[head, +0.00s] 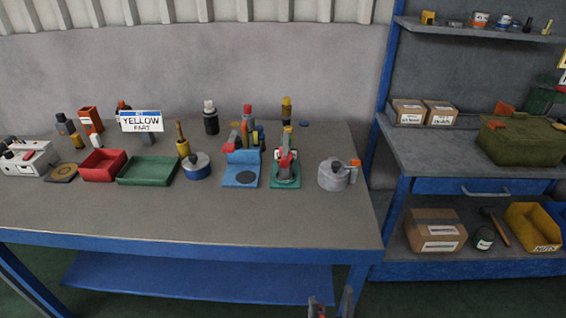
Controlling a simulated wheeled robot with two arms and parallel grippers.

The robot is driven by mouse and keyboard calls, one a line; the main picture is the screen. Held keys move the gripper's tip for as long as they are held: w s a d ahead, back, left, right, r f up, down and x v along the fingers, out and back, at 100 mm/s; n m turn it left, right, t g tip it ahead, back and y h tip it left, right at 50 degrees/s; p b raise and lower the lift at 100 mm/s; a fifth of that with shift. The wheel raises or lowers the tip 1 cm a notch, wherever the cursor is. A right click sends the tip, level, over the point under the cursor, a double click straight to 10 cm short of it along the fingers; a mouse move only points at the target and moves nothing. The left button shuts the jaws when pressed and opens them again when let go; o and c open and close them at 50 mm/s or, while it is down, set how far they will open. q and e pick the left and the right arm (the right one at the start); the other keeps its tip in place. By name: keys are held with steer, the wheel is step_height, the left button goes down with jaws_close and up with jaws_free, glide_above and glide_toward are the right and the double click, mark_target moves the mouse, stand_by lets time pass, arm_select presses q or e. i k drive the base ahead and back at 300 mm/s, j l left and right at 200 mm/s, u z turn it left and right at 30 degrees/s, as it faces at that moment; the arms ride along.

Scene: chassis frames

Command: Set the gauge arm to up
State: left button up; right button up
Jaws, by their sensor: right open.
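The task's gauge arm cannot be told for certain at this size. A small device on a green base (286,181) stands toward the right of the workbench, with a red and light upright part (286,158) on it. Beside it on the left is a blue stand (240,180) with a dark disc on its base. To its right is a grey round device (333,175) with an orange-tipped lever (354,170) at its side. My right gripper (331,302) is at the bottom edge, open and empty, in front of the bench and well apart from these devices. My left gripper is out of view.
The workbench (190,222) has a clear front strip.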

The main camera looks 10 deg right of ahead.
mark_target(284, 162)
steer(key=l+u, duration=0.1)
steer(key=l, duration=0.35)
steer(key=l+u, duration=0.15)
steer(key=l, duration=0.25)
steer(key=l+u, duration=0.1)
steer(key=l, duration=0.35)
steer(key=k+l+u, duration=0.15)
steer(key=l, duration=0.3)
steer(key=l+u, duration=0.1)
steer(key=l, duration=0.3)
steer(key=k+l+u, duration=0.1)
steer(key=l, duration=0.35)
steer(key=k+l+u, duration=0.15)
steer(key=l, duration=0.25)
steer(key=k+l+u, duration=0.1)
steer(key=l, duration=0.3)
